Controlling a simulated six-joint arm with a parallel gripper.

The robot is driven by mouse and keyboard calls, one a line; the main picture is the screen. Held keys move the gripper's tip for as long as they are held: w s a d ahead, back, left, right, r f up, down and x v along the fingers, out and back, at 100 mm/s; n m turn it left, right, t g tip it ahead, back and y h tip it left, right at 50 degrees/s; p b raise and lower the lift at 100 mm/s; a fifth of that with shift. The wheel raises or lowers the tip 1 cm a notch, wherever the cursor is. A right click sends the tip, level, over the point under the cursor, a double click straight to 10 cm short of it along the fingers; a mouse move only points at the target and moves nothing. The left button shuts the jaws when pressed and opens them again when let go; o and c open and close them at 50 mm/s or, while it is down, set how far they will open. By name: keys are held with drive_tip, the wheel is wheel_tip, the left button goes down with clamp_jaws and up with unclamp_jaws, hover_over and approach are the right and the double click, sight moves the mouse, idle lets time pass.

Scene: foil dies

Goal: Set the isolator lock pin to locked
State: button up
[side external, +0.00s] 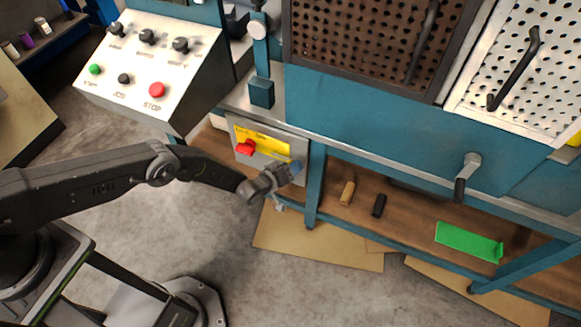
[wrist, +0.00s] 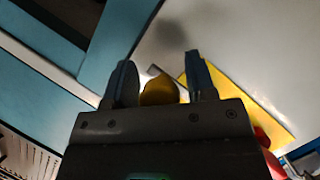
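The isolator box (side external: 290,150) is a grey box under the bench edge, with a yellow label (side external: 262,138) and a red handle (side external: 246,148). My gripper (side external: 290,168) is at the lower right of its front face. In the wrist view, a rounded yellow knob (wrist: 159,91), seemingly the lock pin's head, shows between the two fingers of my gripper (wrist: 160,72). The fingers are apart, with a narrow gap on the knob's right side. The pin's shaft and its seat are hidden. The yellow label (wrist: 228,92) and part of the red handle (wrist: 263,139) show at right.
A sloped control panel (side external: 150,65) with knobs and buttons stands left of the box. A teal bench leg (side external: 315,185) is close to the right of my gripper. A tan piece (side external: 347,193), a black piece (side external: 379,205) and a green bracket (side external: 468,241) lie on the lower shelf.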

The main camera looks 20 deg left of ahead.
clamp_jaws()
drive_tip(key=shift+w+a, duration=0.1)
drive_tip(key=shift+a, duration=2.45)
drive_tip(key=shift+c, duration=0.4)
unclamp_jaws()
drive_tip(key=shift+o, duration=1.3)
drive_tip(key=v, duration=1.4)
drive_tip(key=shift+w, duration=0.1)
